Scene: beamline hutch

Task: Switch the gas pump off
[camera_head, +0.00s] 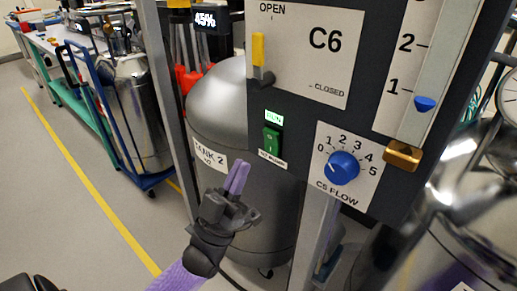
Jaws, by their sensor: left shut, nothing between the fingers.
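The pump switch is a green rocker (271,140) on the dark panel, with a lit green display (273,117) above it. A small label below the rocker is too small to read surely. My left gripper (239,172) is shut and empty, its purple fingers pointing up. In the picture it is below and left of the rocker, in front of the tank, and apart from the switch. My right gripper is not in view.
The panel (290,109) also carries a yellow C6 lever (258,55), a blue C5 FLOW knob (343,167) and a brass block (402,155). A steel tank (222,105) labelled TANK 2 stands behind. A blue cart (147,180) is at left; floor there is clear.

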